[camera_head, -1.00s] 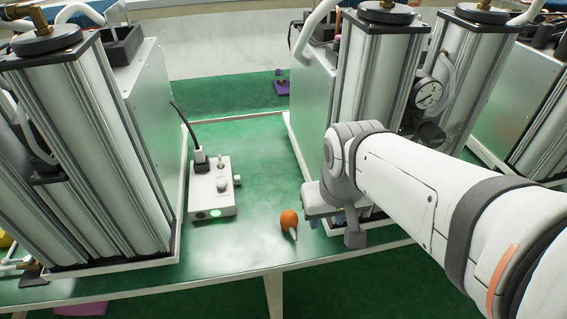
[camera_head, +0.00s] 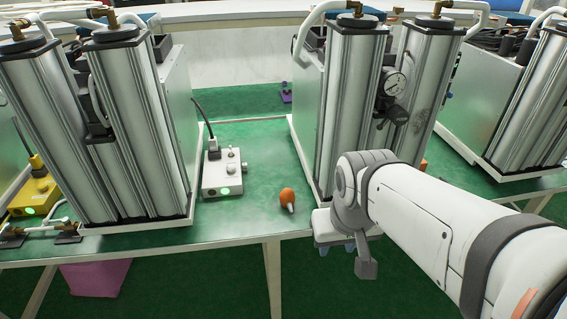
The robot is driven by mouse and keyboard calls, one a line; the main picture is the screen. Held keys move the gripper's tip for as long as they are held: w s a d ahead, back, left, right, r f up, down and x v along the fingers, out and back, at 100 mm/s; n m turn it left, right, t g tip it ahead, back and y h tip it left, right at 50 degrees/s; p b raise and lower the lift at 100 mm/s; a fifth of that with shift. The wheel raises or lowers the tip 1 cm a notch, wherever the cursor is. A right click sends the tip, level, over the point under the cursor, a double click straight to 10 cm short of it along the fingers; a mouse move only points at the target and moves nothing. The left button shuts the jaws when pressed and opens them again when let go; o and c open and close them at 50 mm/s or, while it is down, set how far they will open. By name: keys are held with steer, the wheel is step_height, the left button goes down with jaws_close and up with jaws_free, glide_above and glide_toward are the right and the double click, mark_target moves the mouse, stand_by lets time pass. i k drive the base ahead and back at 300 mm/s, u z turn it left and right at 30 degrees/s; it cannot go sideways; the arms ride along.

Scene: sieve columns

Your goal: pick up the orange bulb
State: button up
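The orange bulb (camera_head: 286,197) lies on the green table top, near its front edge, with a pale tip pointing toward me. My gripper (camera_head: 347,262) is to the right of the bulb and nearer to me, past the table's front edge in the picture. It points down and is apart from the bulb. Its fingers are small and partly hidden by the wrist, so I cannot tell whether they are open or shut. Nothing shows in it.
A white control box (camera_head: 222,178) with a green light stands left of the bulb. Sieve columns (camera_head: 345,110) rise behind my wrist, and more columns (camera_head: 130,130) stand at the left. A yellow box (camera_head: 35,195) is at far left. The table around the bulb is clear.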

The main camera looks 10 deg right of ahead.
mark_target(287, 197)
steer(key=u, duration=0.15)
steer(key=i, duration=0.85)
steer(key=z, duration=0.05)
